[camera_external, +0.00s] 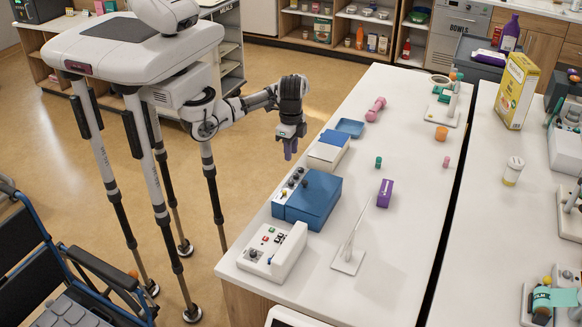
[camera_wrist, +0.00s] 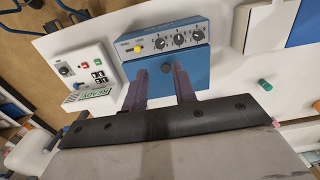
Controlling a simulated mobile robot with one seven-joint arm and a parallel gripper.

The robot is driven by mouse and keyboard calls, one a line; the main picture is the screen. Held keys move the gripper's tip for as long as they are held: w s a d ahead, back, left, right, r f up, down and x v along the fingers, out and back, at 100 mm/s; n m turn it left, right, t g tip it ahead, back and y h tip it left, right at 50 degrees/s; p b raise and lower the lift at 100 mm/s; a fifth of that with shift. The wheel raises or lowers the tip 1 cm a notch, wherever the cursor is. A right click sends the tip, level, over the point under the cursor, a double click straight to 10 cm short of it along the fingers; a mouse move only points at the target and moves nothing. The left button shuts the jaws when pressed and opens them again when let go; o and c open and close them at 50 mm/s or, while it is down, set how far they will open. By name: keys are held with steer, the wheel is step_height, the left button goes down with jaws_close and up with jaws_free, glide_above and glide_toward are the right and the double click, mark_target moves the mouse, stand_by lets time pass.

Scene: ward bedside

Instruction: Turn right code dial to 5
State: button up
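The blue box (camera_external: 314,204) stands near the left edge of the white table. Its control panel (camera_wrist: 158,34) shows in the wrist view, with a yellow button (camera_wrist: 138,48) at left and three black dials in a row. The right dial (camera_wrist: 198,36) is farthest from the button; the middle dial (camera_wrist: 180,40) and left dial (camera_wrist: 160,43) are beside it. The dial numbers are too small to read. My gripper (camera_external: 290,152) hangs above and behind the box, apart from it. In the wrist view its two fingers (camera_wrist: 159,78) are spread, with nothing between them.
A white control unit (camera_external: 272,252) with knob and buttons stands beside the blue box. A white-and-blue box (camera_external: 328,152) and blue tray (camera_external: 350,127) lie on the other side. A purple box (camera_external: 385,193) and thin stand (camera_external: 349,258) are farther right.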

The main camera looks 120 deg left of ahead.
steer(key=w+d+r+m+t+h, duration=0.1)
steer(key=w+d+r+t+h, duration=0.2)
steer(key=r, duration=0.3)
steer(key=w+d+r+t+h, duration=0.2)
steer(key=d+r+t+h, duration=0.1)
steer(key=d+r+h, duration=0.15)
step_height(320, 180, up, 13)
steer(key=w+a+m+t+h, duration=0.1)
steer(key=t+h, duration=0.3)
steer(key=t, duration=0.1)
steer(key=shift+a+h+p, duration=0.25)
steer(key=shift+h+p, duration=0.05)
steer(key=shift+h, duration=0.05)
